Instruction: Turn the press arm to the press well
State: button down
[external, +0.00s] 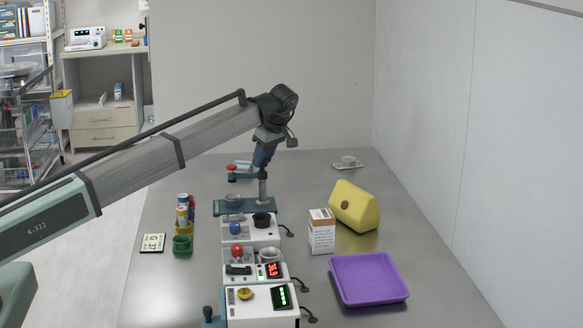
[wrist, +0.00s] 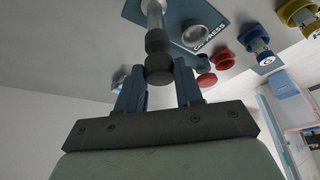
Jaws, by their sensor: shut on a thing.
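The press stands on a blue base (external: 220,210) on the grey table, with an upright metal post (external: 263,190). The round press well (external: 232,200) is on the base, left of the post; it also shows in the wrist view (wrist: 205,34). The press arm (external: 241,167) reaches left from the post's upper end, with red parts at its outer end (wrist: 206,80). From these views I cannot tell whether that end is exactly over the well. My gripper (external: 263,160) points down at the post's top. Its fingers are shut on the press arm's dark hub (wrist: 158,68).
White devices with knobs and displays (external: 262,303) line the table in front of the press. A small carton (external: 321,232), yellow block (external: 355,206) and purple tray (external: 368,278) stand to the right. A green cup (external: 182,244) and stacked cans (external: 183,212) stand left.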

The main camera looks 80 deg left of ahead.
dwell(0.3)
jog(key=c, duration=0.8)
grip_release()
jog(key=shift+o, duration=0.2)
jog(key=shift+r, duration=0.15)
jog(key=v, duration=1.3)
jog(key=shift+r, duration=0.3)
jog(key=shift+w, duration=0.15)
